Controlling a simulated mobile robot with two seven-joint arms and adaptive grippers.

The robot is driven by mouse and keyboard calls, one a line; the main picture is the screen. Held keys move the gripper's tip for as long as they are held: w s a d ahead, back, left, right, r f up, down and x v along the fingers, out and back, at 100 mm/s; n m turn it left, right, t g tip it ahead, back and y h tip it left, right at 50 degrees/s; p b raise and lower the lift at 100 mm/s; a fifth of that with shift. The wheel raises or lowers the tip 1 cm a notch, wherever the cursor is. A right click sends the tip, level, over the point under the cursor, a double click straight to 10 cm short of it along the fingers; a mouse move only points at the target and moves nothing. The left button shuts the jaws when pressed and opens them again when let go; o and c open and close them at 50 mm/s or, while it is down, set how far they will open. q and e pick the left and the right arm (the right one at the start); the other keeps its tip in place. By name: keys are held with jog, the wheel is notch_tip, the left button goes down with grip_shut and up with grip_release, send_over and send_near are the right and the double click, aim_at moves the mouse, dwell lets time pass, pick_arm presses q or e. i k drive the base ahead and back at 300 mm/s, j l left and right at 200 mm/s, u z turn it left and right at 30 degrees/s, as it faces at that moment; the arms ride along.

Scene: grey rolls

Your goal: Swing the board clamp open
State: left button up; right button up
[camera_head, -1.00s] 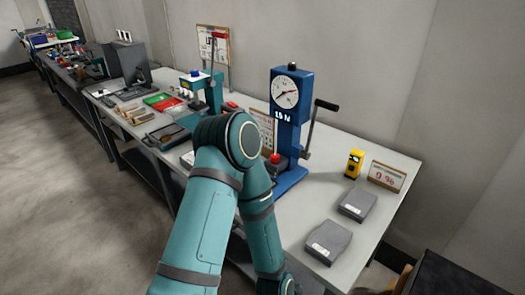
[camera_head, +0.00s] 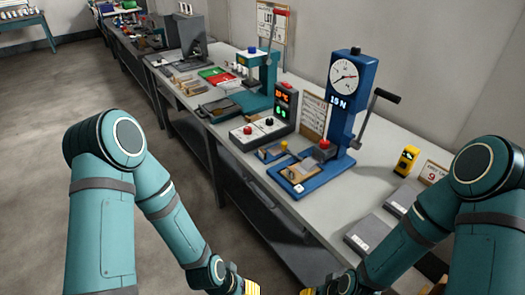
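A blue press (camera_head: 340,110) with a round dial and a "15 N" label stands on the workbench. On its blue base lies a small tan board (camera_head: 300,171). A small fixture with a yellow knob (camera_head: 284,145) sits just left of the board; it looks like the board clamp, but I cannot tell whether it is shut. My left arm's wrist end (camera_head: 249,287) shows at the bottom edge with a yellow part. My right arm's wrist end (camera_head: 322,289) is beside it at the bottom edge. Both are in front of the bench, apart from the press. Their fingertips are cut off.
A control box (camera_head: 262,129) with red and black knobs and a lit display tower (camera_head: 286,103) stands left of the press. The press's black-handled lever (camera_head: 385,95) sticks out right. Flat grey blocks (camera_head: 368,236) and a yellow device (camera_head: 406,160) are at the right.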

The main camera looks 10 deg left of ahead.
aim_at(284, 144)
jog(key=i+j+z, duration=0.1)
jog(key=z, duration=0.4)
jog(key=j+z, duration=0.25)
jog(key=z, duration=0.25)
jog(key=j+z, duration=0.2)
jog(key=z, duration=0.25)
jog(key=j+z, duration=0.25)
jog(key=j, duration=0.2)
jog(key=k+j+z, duration=0.1)
jog(key=j+z, duration=0.15)
jog(key=j, duration=0.2)
